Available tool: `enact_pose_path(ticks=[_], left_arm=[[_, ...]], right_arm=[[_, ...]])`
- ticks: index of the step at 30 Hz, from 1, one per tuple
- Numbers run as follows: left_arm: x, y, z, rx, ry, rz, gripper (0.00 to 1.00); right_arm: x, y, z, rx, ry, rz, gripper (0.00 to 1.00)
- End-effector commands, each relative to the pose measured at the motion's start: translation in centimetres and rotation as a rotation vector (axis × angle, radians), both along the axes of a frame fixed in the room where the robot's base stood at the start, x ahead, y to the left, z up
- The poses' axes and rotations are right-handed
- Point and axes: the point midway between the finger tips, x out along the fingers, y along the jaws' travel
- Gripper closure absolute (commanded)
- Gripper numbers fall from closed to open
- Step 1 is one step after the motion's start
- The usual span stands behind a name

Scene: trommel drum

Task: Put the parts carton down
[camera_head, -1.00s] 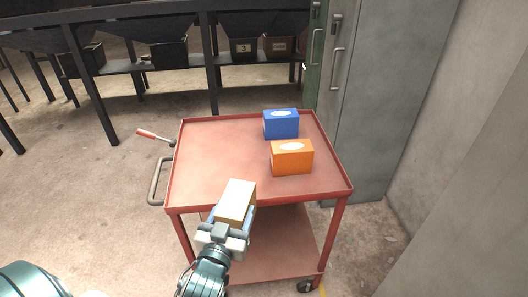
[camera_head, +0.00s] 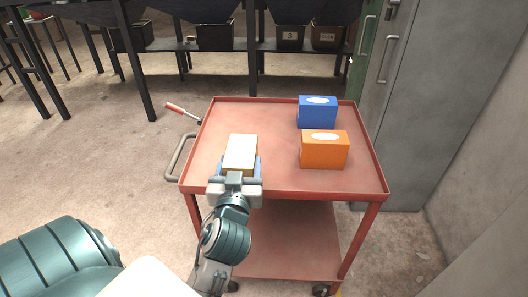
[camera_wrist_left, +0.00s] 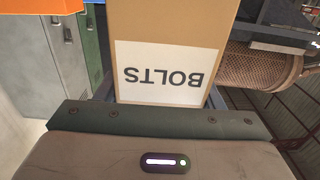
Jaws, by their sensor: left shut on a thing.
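The parts carton (camera_head: 240,153) is a small tan box with a pale top. In the left wrist view the carton (camera_wrist_left: 165,70) fills the upper middle and bears an upside-down white label reading BOLTS. My left gripper (camera_head: 238,172) is shut on it, with fingers along its sides. The carton shows over the left front part of a red cart's top tray (camera_head: 274,176). I cannot tell whether its underside touches the tray. My right gripper is not in view.
A blue tissue box (camera_head: 317,113) and an orange tissue box (camera_head: 324,150) stand on the tray's right half. The cart has a raised rim and a grey handle (camera_head: 178,158) at left. Grey lockers (camera_head: 395,110) stand close on the right. The tray's middle is bare.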

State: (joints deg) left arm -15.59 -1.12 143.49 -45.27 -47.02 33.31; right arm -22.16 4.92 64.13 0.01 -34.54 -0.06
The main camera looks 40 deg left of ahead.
Motion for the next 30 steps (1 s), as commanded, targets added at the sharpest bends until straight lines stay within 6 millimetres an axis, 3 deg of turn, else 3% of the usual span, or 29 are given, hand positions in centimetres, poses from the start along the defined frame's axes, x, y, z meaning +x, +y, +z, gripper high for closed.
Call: enact_pose_path(ticks=[8, 22, 30], left_arm=[[2.2, 0.5, -0.2, 0.003, -0.004, -0.001, 0.72], [10.8, 2.2, -0.7, 0.003, -0.002, -0.001, 0.72], [12.6, 2.6, -1.9, 0.003, 0.002, -0.001, 0.72]], right_arm=[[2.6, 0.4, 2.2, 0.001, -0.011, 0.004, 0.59], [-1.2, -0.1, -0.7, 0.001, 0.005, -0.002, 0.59], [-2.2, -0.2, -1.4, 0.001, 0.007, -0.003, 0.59]])
